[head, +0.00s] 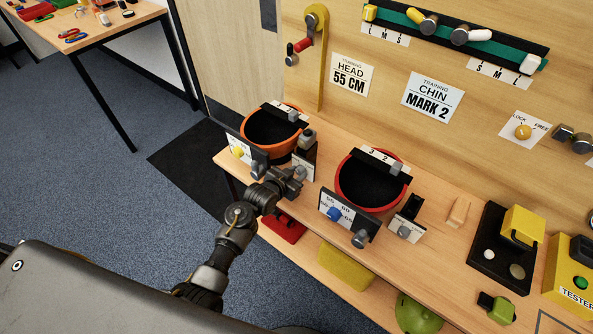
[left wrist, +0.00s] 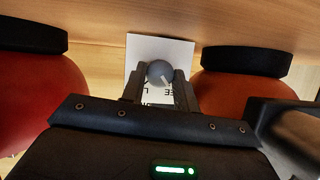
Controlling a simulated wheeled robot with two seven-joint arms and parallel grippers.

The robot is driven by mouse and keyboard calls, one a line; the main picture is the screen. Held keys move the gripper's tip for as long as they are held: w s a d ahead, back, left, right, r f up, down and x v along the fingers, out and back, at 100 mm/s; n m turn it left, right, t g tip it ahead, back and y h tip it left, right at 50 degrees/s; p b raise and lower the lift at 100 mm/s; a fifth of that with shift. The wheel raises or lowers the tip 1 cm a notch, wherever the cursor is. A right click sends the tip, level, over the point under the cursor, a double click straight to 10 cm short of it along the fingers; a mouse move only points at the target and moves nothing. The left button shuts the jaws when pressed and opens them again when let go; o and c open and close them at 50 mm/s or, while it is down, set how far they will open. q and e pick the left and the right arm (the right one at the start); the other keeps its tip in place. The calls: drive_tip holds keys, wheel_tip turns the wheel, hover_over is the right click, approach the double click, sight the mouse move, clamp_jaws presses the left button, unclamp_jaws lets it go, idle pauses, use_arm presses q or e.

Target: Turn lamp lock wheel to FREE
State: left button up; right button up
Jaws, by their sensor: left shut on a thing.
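The lamp lock wheel is a small grey round knob (left wrist: 160,72) on a white card (left wrist: 148,50), seen in the left wrist view. A short pale mark shows on the knob, pointing toward the lower right of that view. Printed letters on the card are upside down and partly hidden by my fingers. My left gripper (head: 298,174) is at the front of the bench between the orange and red helmets. In the left wrist view its two fingers (left wrist: 160,84) are on either side of the knob, shut on it. My gripper hides the knob in the head view.
The orange helmet (head: 248,132) stands to the left and the red helmet (head: 340,182) to the right of my gripper. A similar grey knob (head: 404,231) sits right of the red helmet. A wall knob labelled LOCK and FREE (head: 523,132) is at the right.

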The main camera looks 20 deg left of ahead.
use_arm(q)
drive_tip(key=shift+n+h+p, duration=0.3)
drive_tip(key=shift+n, duration=0.1)
idle(0.3)
drive_tip(key=o, duration=1)
drive_tip(key=v, duration=1)
drive_tip(key=shift+s+a+r+b, duration=0.15)
drive_tip(key=shift+s+r+b, duration=0.05)
drive_tip(key=shift+r+b, duration=0.1)
